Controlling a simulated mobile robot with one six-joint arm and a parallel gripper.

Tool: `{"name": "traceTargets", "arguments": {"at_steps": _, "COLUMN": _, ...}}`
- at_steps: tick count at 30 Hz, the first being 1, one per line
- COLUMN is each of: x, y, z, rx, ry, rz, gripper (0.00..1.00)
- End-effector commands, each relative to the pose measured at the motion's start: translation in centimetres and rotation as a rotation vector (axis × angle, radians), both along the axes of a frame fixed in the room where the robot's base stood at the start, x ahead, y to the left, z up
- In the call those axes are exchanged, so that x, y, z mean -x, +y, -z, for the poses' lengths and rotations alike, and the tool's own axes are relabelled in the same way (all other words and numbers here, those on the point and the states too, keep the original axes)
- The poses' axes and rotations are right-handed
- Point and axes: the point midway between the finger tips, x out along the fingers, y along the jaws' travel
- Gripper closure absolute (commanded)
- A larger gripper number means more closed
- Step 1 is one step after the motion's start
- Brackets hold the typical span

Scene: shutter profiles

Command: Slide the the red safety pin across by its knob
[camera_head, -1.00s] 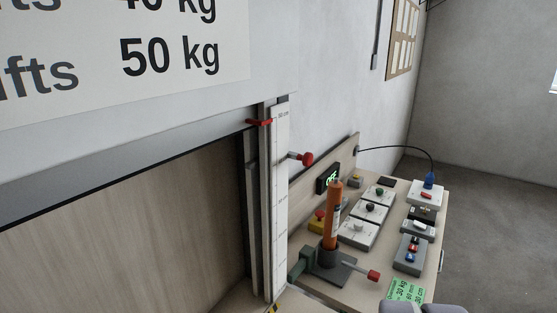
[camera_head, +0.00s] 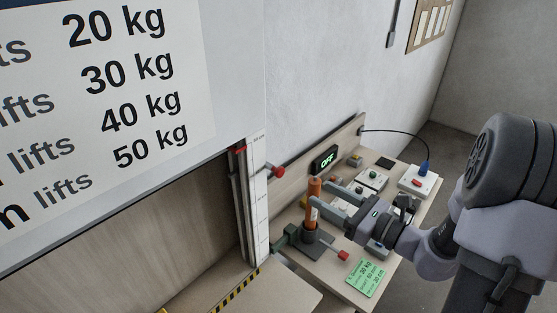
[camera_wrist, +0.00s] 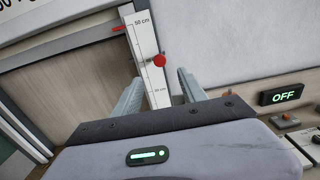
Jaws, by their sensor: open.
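The red safety pin's round knob (camera_head: 277,172) sticks out to the right of the white scale strip, partway up the side post of the shutter opening. In the wrist view the red knob (camera_wrist: 159,60) is at the upper middle, beyond my fingertips and between their lines. My gripper (camera_head: 327,195) is open and empty, its fingers pointing left past the orange cylinder in the head view. In the wrist view both fingers of my gripper (camera_wrist: 160,77) stand apart. The knob and fingers are not touching.
An orange cylinder (camera_head: 314,198) stands in a dark holder beside a lower red-ended handle (camera_head: 342,255). The bench bears switch boxes, a green note (camera_head: 363,277) and an OFF display (camera_head: 325,159). A red marker (camera_wrist: 118,28) sits at the scale's top.

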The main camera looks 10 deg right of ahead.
Motion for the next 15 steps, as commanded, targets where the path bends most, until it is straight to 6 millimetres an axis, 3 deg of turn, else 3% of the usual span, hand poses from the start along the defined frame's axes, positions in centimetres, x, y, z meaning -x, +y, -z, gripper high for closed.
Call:
{"name": "traceTargets", "arguments": {"at_steps": 9, "x": -7.6, "y": 5.9, "z": -0.1, "rx": 0.003, "ry": 0.000, "rz": -0.009, "gripper": 0.51}}
{"name": "traceTargets", "arguments": {"at_steps": 15, "x": -10.8, "y": 8.0, "z": -0.1, "rx": 0.004, "ry": 0.000, "rz": -0.007, "gripper": 0.51}}
